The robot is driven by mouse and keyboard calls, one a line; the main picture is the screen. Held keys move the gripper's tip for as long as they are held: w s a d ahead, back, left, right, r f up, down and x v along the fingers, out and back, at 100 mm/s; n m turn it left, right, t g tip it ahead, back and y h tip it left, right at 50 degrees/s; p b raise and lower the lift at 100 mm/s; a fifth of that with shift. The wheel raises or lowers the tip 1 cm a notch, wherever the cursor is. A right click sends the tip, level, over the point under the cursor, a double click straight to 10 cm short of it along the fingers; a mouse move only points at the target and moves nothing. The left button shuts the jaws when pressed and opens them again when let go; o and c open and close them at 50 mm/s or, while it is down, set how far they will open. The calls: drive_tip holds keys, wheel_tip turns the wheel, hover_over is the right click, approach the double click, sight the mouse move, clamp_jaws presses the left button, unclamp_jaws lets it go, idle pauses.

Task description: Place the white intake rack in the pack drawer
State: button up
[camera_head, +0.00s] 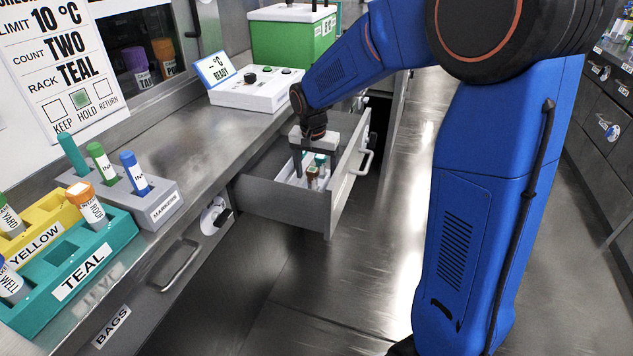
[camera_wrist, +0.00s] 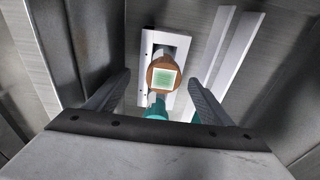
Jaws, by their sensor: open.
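The white rack (camera_head: 291,179) sits inside the open pack drawer (camera_head: 283,204) and holds tubes with brown and teal caps. In the wrist view the rack (camera_wrist: 146,45) lies on the drawer floor, with a brown-capped tube (camera_wrist: 163,76) standing up from it. A teal cap (camera_wrist: 156,109) shows just below, partly hidden by my gripper. My gripper (camera_head: 308,160) is down in the drawer above the rack. In the wrist view its two fingers (camera_wrist: 158,85) are spread apart on either side of the tubes, with gaps, and grip nothing.
The drawer's front panel (camera_head: 349,175) stands out into the aisle. On the counter are a teal rack (camera_head: 84,262), a yellow rack (camera_head: 45,213), a grey marker holder (camera_head: 140,199), a white control box (camera_head: 257,91) and a green box (camera_head: 290,39). Open floor lies in front of the counter.

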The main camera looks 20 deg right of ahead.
wheel_tip(320, 180, up, 8)
drive_tip(key=shift+s+a, duration=0.3)
drive_tip(key=shift+s, duration=0.1)
drive_tip(key=shift+f, duration=0.1)
drive_tip(key=s+a+r+n+t+y, duration=0.1)
drive_tip(key=s+a+r+n+t, duration=0.1)
drive_tip(key=s+r, duration=0.5)
drive_tip(key=s+d+f+n, duration=0.1)
drive_tip(key=s+d, duration=0.2)
drive_tip(key=s, duration=0.5)
drive_tip(key=s+d+f+n+t, duration=0.1)
drive_tip(key=s+d+f+n, duration=0.1)
drive_tip(key=s, duration=0.7)
drive_tip(key=s+d+f+n, duration=0.2)
drive_tip(key=s+d, duration=0.3)
drive_tip(key=s, duration=0.3)
drive_tip(key=shift+s+f+t, duration=0.15)
drive_tip(key=shift+f+t, duration=0.05)
drive_tip(key=shift+t, duration=0.1)
